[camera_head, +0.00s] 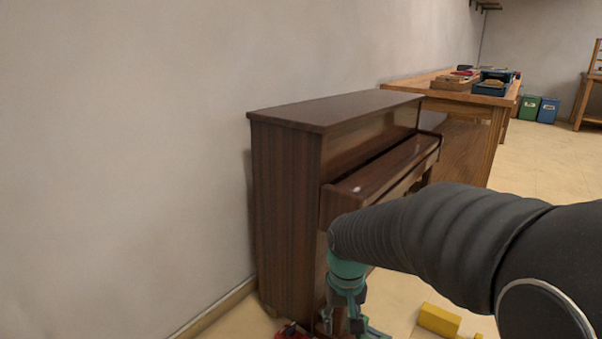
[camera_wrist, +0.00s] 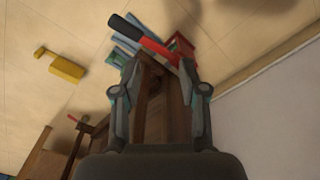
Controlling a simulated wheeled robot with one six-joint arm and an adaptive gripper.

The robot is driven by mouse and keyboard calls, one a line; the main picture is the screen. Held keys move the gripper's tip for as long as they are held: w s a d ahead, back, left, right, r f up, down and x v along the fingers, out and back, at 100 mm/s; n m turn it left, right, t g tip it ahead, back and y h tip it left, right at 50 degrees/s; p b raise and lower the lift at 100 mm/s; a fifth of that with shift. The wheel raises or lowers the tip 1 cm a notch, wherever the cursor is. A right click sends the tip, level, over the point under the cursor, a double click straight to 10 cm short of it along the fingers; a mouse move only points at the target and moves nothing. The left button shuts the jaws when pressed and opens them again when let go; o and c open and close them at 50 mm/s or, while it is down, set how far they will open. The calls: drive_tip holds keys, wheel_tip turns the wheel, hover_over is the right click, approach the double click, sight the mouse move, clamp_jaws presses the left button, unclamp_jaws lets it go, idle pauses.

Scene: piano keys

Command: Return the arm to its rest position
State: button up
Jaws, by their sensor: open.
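My gripper (camera_head: 347,305) hangs low in front of the brown upright piano (camera_head: 287,190), at the end of my dark arm, which reaches in from the right. In the wrist view my gripper (camera_wrist: 160,72) has its two fingers spread apart. A brown wooden body shows between and beyond the fingers; I cannot tell whether it touches them. Nothing is visibly held.
A yellow block (camera_head: 438,320) lies on the floor right of my gripper. A red tool with a black handle (camera_wrist: 145,38) lies beyond the fingertips. A wooden workbench (camera_head: 450,100) with boxes stands behind the piano.

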drive_tip(key=s+d+r+t+p, duration=0.2)
drive_tip(key=s+d+r, duration=0.1)
drive_tip(key=s+r, duration=0.5)
drive_tip(key=s+d+r+m+t+p, duration=0.1)
drive_tip(key=s+d+r+t+p, duration=0.2)
drive_tip(key=s+r, duration=0.4)
drive_tip(key=shift+s+d+r, duration=0.35)
drive_tip(key=shift+d+r, duration=0.35)
